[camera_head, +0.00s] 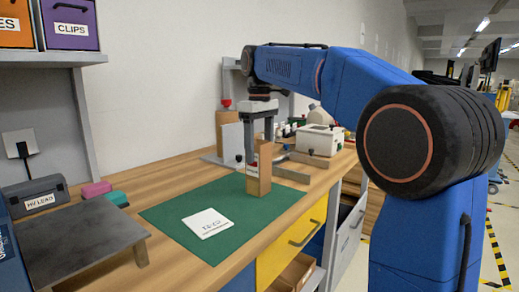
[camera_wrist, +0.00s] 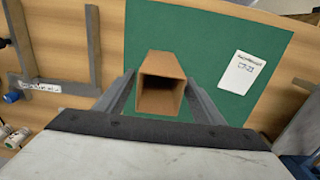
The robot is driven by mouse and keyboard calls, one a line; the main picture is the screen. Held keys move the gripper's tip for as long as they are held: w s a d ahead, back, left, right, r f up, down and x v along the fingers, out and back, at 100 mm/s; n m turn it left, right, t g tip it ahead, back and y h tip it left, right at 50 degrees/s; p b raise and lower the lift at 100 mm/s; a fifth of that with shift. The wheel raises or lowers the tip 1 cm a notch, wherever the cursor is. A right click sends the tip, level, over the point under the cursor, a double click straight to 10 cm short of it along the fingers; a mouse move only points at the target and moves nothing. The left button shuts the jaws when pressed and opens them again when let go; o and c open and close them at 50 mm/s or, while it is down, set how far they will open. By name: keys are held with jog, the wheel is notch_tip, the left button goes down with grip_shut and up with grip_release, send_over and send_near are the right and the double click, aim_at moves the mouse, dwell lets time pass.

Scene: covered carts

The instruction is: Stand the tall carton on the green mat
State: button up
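The tall carton (camera_head: 262,180) is brown, upright and open at the top. It stands on the green mat (camera_head: 170,215), near the mat's far right side. In the wrist view I look down into the carton (camera_wrist: 160,90), with the green mat (camera_wrist: 215,45) around it. My gripper (camera_head: 258,155) points down over the carton, with one finger on either side of it. In the wrist view the fingers of my gripper (camera_wrist: 161,80) look slightly wider apart than the carton, with narrow strips of green beside it. One finger hides part of the carton in the head view.
A white printed card (camera_head: 207,223) lies on the mat, left of the carton. A grey bracket (camera_head: 290,171) and a white box (camera_head: 318,139) stand behind to the right. A dark low stand (camera_head: 80,240) and pink and teal blocks are at the left.

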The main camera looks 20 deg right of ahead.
jog(key=shift+r, duration=0.1)
notch_tip(320, 180, up, 12)
dwell(0.8)
jog(key=shift+s, duration=0.1)
jog(key=s+d+f+m+t, duration=0.2)
jog(key=s+d+f+m, duration=0.1)
jog(key=s+f, duration=1.4)
jog(key=s+d+f+m+t, duration=0.2)
jog(key=s+d+f+m, duration=0.1)
jog(key=s+f, duration=1.3)
notch_tip(320, 180, down, 6)
jog(key=shift+s+d+r+m+t, duration=0.1)
jog(key=shift+s+d+m+t, duration=0.25)
jog(key=shift+m, duration=0.25)
